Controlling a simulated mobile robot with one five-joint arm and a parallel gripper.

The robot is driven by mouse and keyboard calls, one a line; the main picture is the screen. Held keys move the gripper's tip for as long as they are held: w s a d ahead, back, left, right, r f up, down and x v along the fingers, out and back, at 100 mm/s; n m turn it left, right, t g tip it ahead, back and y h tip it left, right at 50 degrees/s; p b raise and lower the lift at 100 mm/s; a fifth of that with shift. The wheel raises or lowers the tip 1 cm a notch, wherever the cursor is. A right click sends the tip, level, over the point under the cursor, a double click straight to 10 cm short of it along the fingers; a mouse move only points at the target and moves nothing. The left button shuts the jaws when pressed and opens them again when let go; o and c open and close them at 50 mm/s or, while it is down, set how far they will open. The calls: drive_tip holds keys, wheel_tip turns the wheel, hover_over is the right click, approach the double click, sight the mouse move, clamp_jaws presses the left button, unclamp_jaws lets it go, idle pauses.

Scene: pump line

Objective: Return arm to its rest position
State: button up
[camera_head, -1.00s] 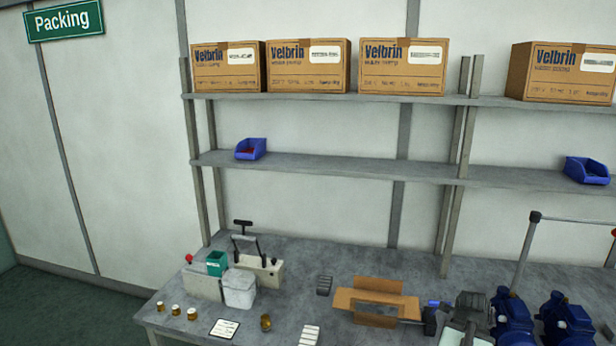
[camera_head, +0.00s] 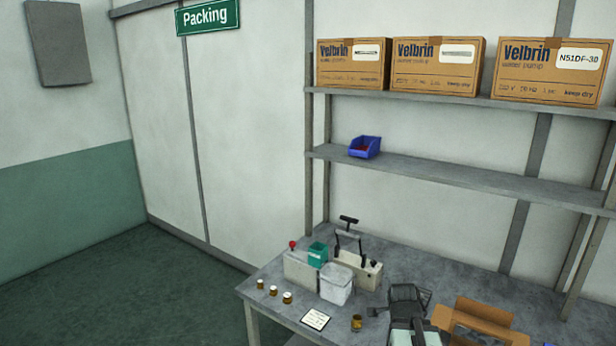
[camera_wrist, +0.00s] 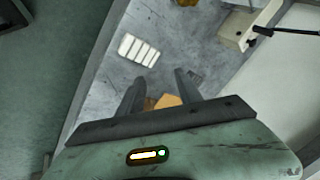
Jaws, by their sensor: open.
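My gripper (camera_wrist: 158,84) shows in the wrist view with its two dark fingers apart and nothing seen between the tips. The grey workbench (camera_wrist: 98,88) lies beyond the fingers. In the head view, part of my arm with its dark end is low in the picture, over the bench (camera_head: 277,298) and left of an open cardboard box (camera_head: 478,315). Orange-brown cardboard (camera_wrist: 167,101) shows between the finger bases in the wrist view.
A white container (camera_head: 336,285), a green bin (camera_head: 317,255), a beige device with a lever (camera_head: 368,272) and several small brass pieces (camera_head: 273,290) stand on the bench's left part. Shelves above hold cartons (camera_head: 438,66) and a blue bin (camera_head: 364,147). Floor (camera_head: 170,285) left of the bench is clear.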

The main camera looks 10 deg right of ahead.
drive_tip(key=a+f+n+g+y, duration=0.15)
drive_tip(key=a+n, duration=0.55)
drive_tip(key=a, duration=1.3)
drive_tip(key=s+a+f+n+g+y, duration=0.2)
drive_tip(key=s+a+n, duration=0.4)
drive_tip(key=n, duration=0.4)
drive_tip(key=shift+s+a+n+g, duration=0.25)
drive_tip(key=shift+s+n+g, duration=0.15)
drive_tip(key=shift+g, duration=0.45)
drive_tip(key=shift+c, duration=0.6)
drive_tip(key=shift+d, duration=0.1)
